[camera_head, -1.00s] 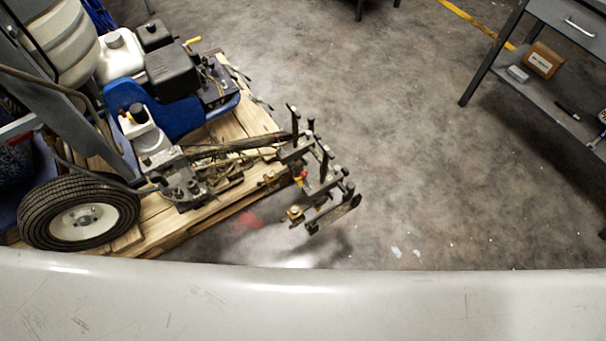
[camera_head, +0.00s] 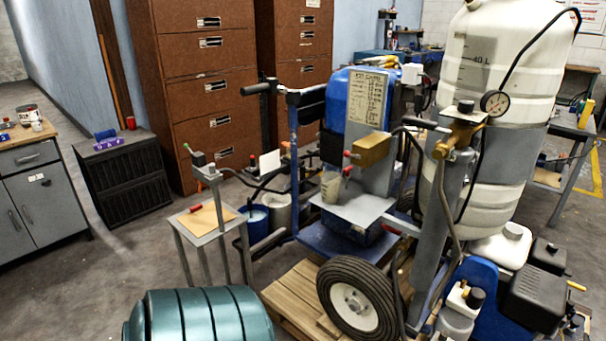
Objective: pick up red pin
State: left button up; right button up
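A small red pin-like piece (camera_head: 196,208) lies on the brown sheet on a small grey stand (camera_head: 196,224) left of the line striper. A second small red piece (camera_head: 347,171) shows by the cup on the striper's grey shelf, and a red-tipped part (camera_head: 390,230) sticks out below that shelf. I cannot tell which of these is the red pin. The line striper (camera_head: 364,120) stands on a wooden pallet (camera_head: 300,293). Neither of my grippers shows in this view.
A green ribbed tank (camera_head: 196,318) lies in front of the stand. White tanks (camera_head: 500,70) and a wheel (camera_head: 354,300) block the right side. Brown file cabinets (camera_head: 205,90), a black drawer unit (camera_head: 122,178) and a grey cabinet (camera_head: 40,195) line the back left. Floor at the left is free.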

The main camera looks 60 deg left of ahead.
aim_at(347, 170)
jog(key=u, duration=1.75)
jog(key=z, duration=0.4)
jog(key=l+z, duration=0.1)
jog(key=z, duration=0.7)
jog(key=l+z, duration=0.1)
jog(key=z, duration=0.3)
jog(key=i+z, duration=0.1)
jog(key=z, duration=0.3)
jog(key=k+j, duration=0.1)
jog(key=j, duration=0.5)
jog(key=u, duration=1.95)
